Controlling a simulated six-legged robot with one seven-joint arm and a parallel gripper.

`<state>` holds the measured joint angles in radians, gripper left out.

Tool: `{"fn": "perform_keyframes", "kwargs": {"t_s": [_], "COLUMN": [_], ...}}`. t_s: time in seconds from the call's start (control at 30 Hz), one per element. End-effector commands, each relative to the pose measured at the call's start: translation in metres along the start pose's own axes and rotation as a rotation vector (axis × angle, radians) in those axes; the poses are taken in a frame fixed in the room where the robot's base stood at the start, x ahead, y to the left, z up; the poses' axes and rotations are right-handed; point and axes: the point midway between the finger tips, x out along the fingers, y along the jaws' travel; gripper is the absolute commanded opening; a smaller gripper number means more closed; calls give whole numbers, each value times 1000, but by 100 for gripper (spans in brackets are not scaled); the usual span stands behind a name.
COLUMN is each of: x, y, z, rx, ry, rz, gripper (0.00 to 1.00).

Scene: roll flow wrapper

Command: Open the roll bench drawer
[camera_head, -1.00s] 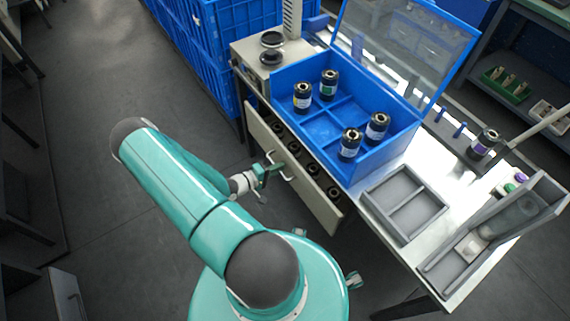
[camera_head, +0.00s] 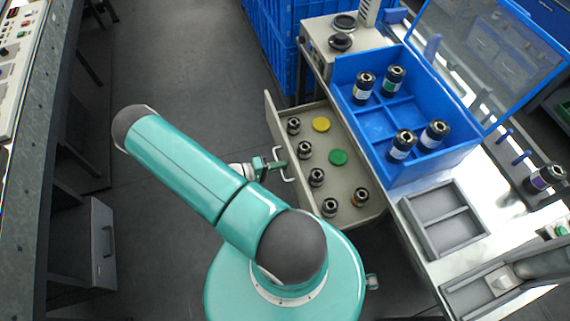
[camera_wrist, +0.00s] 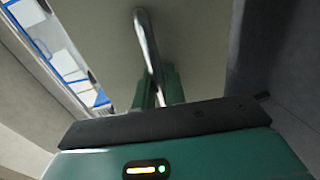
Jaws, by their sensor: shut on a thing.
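The roll bench drawer (camera_head: 345,184) is pulled out from the bench in the head view. Several small dark rolls stand in it, with a yellow disc (camera_head: 320,124) and a green disc (camera_head: 338,157). The drawer's metal handle (camera_head: 284,165) is on its front panel. My gripper (camera_head: 271,165) is at the handle, shut on it. In the wrist view the handle (camera_wrist: 147,45) runs up from between my green fingers (camera_wrist: 158,88), against the pale drawer front. The exact finger contact is partly hidden.
A blue divided box (camera_head: 410,165) with several rolls and a raised clear lid stands on the bench. A grey tray (camera_head: 424,236) lies beside it. Blue crates (camera_head: 272,45) stand behind. Open floor lies left of my arm; a grey cabinet (camera_head: 88,245) is at lower left.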

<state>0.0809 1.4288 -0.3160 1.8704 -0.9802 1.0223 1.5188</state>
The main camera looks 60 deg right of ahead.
Motion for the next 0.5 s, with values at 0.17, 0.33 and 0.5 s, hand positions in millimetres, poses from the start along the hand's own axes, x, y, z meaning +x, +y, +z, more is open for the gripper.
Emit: {"fn": "perform_keyframes", "kwargs": {"t_s": [0.17,0.33,0.5], "x": [0,0,0], "y": [0,0,0], "z": [-1,-1,-1], "rx": [1,1,1], "ry": [1,1,1], "rz": [1,1,0], "gripper": [0,17,17]}}
